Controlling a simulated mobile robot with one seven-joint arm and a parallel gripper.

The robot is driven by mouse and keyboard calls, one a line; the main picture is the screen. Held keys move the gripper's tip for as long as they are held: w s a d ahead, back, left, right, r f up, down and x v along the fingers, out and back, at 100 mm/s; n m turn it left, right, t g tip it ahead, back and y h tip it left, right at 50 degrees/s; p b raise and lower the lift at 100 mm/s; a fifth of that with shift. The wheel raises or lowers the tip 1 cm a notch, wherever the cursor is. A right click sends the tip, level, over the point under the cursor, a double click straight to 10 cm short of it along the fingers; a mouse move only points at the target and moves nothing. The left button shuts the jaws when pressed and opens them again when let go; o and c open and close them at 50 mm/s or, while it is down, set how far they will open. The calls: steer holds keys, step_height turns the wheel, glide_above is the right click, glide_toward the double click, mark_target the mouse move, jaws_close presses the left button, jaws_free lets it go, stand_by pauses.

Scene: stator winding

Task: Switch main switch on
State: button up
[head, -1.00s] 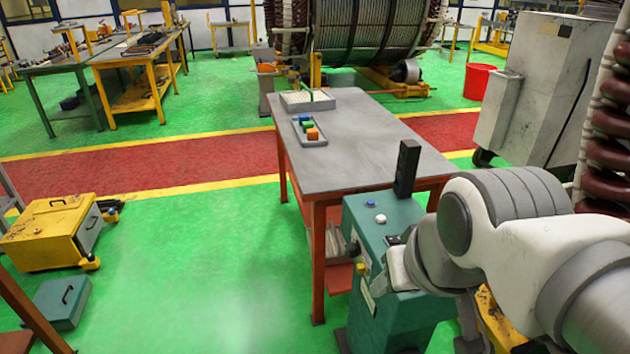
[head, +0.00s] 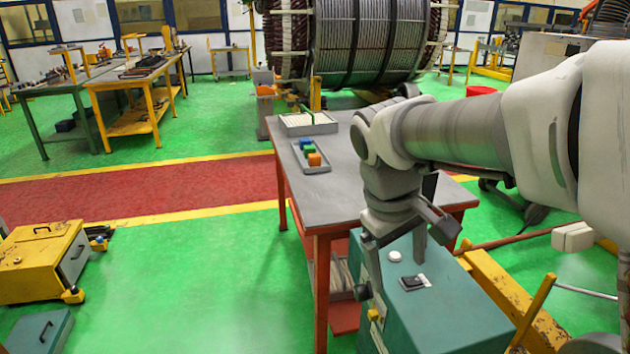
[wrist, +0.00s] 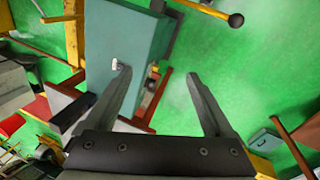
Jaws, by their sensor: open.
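The teal cabinet (head: 440,310) stands at the front end of the grey table. No readable label shows which control is the main switch. My gripper (head: 392,270) is open and empty, pointing down around the cabinet's top edge. In the wrist view, the cabinet (wrist: 140,30) lies beyond my gripper (wrist: 157,75); the plate (wrist: 117,66) shows close to the left fingertip. Contact cannot be told.
The grey table (head: 345,170) holds a tray of coloured blocks (head: 310,155) and a pale box (head: 308,123). A black upright block (head: 430,186) is partly hidden by my arm. A yellow frame (head: 510,295) lies right of the cabinet.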

steer(key=w+a+f+n+g+h+b, duration=0.1)
steer(key=w+a+f+n+h+b, duration=0.25)
steer(key=w+f, duration=0.4)
steer(key=w+a+f+n+g+h+b, duration=0.1)
steer(key=w+a+f+n+h+b, duration=0.2)
steer(key=w+f, duration=0.45)
steer(key=w+a+f+n+h+b, duration=0.3)
steer(key=w+a+f+h, duration=0.15)
steer(key=f, duration=0.55)
steer(key=n+t+h+b, duration=0.2)
steer(key=n+t+h, duration=0.1)
steer(key=t+h, duration=0.1)
glide_toward(356, 294)
steer(key=d, duration=0.3)
steer(key=w+d+b, duration=0.1)
steer(key=d, duration=0.2)
steer(key=d+b, duration=0.1)
steer(key=d, duration=0.2)
steer(key=shift+w+d+f, duration=0.1)
steer(key=shift+w, duration=0.3)
steer(key=shift+c, duration=0.2)
steer(key=c, duration=1.3)
